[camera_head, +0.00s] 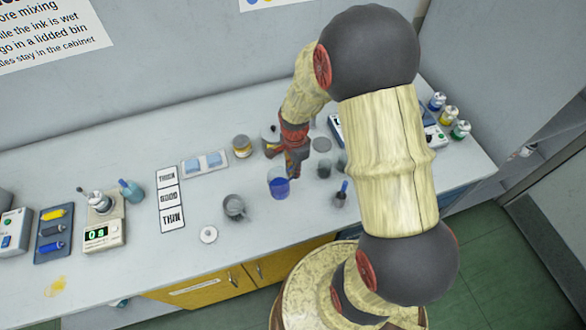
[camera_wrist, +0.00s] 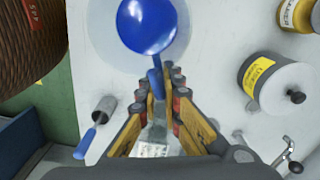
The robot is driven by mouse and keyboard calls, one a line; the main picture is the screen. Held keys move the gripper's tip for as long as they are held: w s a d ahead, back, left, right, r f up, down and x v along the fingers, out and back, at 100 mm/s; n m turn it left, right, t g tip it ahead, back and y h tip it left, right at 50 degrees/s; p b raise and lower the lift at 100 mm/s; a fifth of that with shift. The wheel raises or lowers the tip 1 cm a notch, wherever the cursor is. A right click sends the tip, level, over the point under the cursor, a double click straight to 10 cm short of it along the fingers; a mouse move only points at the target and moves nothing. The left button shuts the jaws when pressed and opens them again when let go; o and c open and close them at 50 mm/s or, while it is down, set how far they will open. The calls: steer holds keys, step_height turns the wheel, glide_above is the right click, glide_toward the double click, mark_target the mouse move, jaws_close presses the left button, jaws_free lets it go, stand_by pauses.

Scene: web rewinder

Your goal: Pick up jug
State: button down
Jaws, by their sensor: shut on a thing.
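The jug (camera_head: 278,187) is a clear vessel with blue liquid inside, standing or held at the middle of the white worktop. In the wrist view the jug (camera_wrist: 150,25) is seen from above, with the round blue liquid surface in a pale clear wall. My gripper (camera_head: 292,172) comes down at its right side in the head view. In the wrist view my gripper (camera_wrist: 161,88) has its fingers closed around the jug's narrow handle. Whether the jug's base touches the worktop cannot be told.
A grey cup (camera_head: 234,207) and a white ring (camera_head: 208,234) lie to the left. A small pot with a blue-handled tool (camera_head: 342,190) stands at the right. A yellow-labelled tin (camera_wrist: 272,80) is near. A scale (camera_head: 104,236) and the thick/good/thin card (camera_head: 170,198) are farther left.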

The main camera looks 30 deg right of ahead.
steer(key=s+a+r, duration=0.1)
steer(key=s+r, duration=0.1)
steer(key=s, duration=0.3)
steer(key=s+a+r+p, duration=0.1)
steer(key=s+r, duration=0.2)
steer(key=s, duration=0.1)
steer(key=shift+s+a+r, duration=0.3)
steer(key=shift+s+a, duration=0.05)
steer(key=shift+s, duration=0.05)
